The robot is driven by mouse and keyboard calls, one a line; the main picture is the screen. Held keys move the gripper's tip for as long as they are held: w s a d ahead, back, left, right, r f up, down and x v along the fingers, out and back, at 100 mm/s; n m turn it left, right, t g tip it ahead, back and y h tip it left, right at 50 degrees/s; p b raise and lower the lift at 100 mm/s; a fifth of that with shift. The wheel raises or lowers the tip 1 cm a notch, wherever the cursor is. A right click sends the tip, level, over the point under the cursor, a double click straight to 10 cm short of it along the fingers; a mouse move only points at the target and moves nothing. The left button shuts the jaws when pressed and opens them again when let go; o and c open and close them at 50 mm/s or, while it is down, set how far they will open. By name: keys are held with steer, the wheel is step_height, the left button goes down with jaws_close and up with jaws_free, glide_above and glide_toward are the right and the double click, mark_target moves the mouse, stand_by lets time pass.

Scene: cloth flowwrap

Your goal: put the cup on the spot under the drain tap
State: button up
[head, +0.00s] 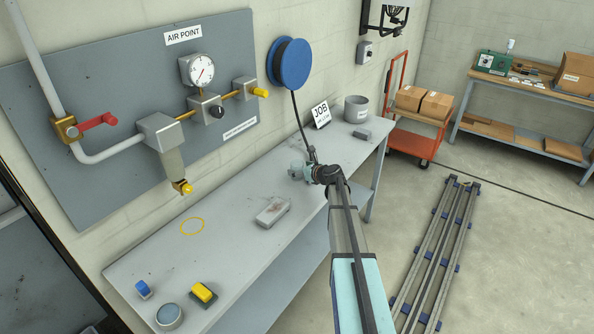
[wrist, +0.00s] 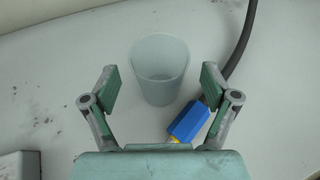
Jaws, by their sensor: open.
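The cup (wrist: 160,70) is pale grey-green, round and empty. In the wrist view it stands on the bench ahead of and between the fingers of my gripper (wrist: 160,88). Both fingers are spread, with a gap on each side of the cup. In the head view my gripper (head: 308,172) is low over the bench near the wall, and the cup (head: 296,170) is small and partly hidden beside it.
A black hose from the blue reel (head: 290,63) ends in a blue connector (wrist: 188,122) right beside the cup. A grey metal block (head: 272,212) lies between cup and ring. A yellow block (head: 203,293) and round tin (head: 169,317) sit at the bench's near end.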

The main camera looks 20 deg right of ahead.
steer(key=x, duration=0.2)
steer(key=shift+w+f, duration=0.1)
steer(key=shift+w, duration=0.15)
steer(key=c, duration=1.3)
steer(key=shift+o, duration=0.2)
